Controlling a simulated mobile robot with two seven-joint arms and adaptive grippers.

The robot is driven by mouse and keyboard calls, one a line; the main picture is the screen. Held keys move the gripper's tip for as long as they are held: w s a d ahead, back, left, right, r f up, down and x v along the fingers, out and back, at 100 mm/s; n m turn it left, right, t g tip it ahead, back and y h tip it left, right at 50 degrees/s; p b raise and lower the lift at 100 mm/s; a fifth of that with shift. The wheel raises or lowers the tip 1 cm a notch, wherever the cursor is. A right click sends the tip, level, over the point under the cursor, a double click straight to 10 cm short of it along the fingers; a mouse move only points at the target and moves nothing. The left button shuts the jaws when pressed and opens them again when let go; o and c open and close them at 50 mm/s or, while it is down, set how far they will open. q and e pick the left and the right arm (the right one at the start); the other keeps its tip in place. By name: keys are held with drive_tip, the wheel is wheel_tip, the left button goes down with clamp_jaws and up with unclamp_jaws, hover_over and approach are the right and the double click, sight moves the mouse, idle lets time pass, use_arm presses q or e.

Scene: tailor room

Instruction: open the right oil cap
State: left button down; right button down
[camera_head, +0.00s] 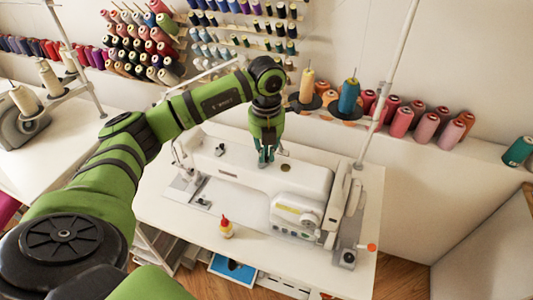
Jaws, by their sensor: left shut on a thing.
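The white sewing machine (306,180) stands on the white table, with its long body lying from upper left to lower right. My left gripper (265,160) points down just at the top of the machine body. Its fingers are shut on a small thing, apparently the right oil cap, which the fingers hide. Just right of the fingertips, a small round dark spot (285,167) shows on the machine top; I cannot tell whether it is a cap or an open hole. Another small dark spot (220,148) is farther left on the body. My right gripper is not in view.
A small bottle with a red tip (226,228) stands on the table in front of the machine. Thread cones (348,97) stand behind it, near a tall white pole (388,80). Spool racks (135,45) line the back wall. The table (165,220) is clear at its front left.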

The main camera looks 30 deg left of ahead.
sight(266, 157)
use_arm(q)
drive_tip(key=shift+n+b, duration=0.3)
drive_tip(key=shift+n, duration=1.2)
drive_tip(key=c, duration=1.3)
unclamp_jaws()
drive_tip(key=shift+o, duration=0.2)
drive_tip(key=shift+r, duration=0.1)
wheel_tip(266, 157, up, 12)
